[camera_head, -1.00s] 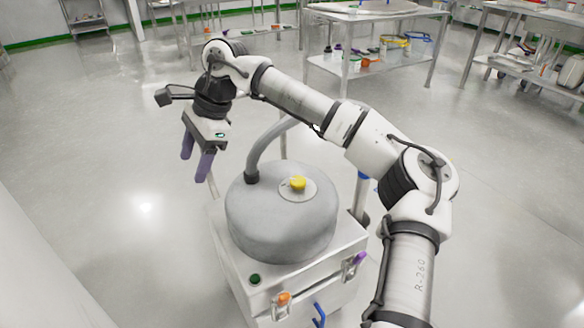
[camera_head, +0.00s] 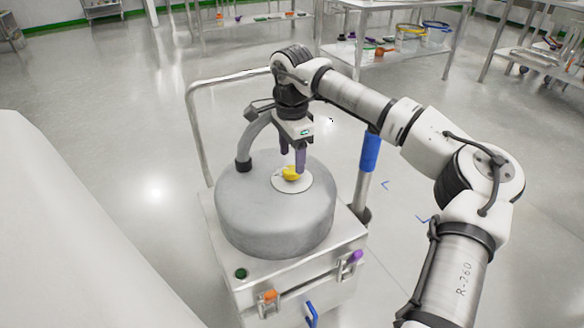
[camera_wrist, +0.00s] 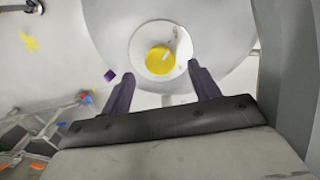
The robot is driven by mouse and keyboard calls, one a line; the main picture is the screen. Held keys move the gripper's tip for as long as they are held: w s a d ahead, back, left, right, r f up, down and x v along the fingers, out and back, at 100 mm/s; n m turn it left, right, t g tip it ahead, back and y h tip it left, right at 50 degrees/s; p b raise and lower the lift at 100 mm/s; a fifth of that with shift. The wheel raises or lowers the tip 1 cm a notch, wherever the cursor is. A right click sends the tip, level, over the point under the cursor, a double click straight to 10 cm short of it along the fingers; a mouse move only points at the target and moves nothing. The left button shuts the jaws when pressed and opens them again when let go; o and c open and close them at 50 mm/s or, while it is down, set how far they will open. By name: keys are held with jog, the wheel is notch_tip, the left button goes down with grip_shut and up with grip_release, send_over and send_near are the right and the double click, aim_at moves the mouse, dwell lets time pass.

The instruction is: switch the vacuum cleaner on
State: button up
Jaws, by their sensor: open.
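The vacuum cleaner (camera_head: 275,215) has a round grey top on a steel box body. A yellow knob (camera_head: 291,173) sits on a pale round plate (camera_head: 305,182) on that top. The knob also shows in the wrist view (camera_wrist: 160,60), with a light mark across its upper right. My gripper (camera_head: 293,165) points down over the top, its purple fingers close to the knob in the head view. In the wrist view its open fingers (camera_wrist: 160,80) are apart, with the knob ahead between their tips. I cannot tell whether a finger touches the knob.
A grey hose (camera_head: 252,142) rises from the top's back left, near my gripper. A steel handle frame (camera_head: 196,130) stands behind. A blue-sleeved post (camera_head: 370,152) stands at the right. Open floor lies to the left.

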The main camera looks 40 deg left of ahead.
aim_at(292, 170)
jog(key=shift+f, duration=1.8)
jog(key=c, duration=1)
jog(key=shift+o, duration=0.2)
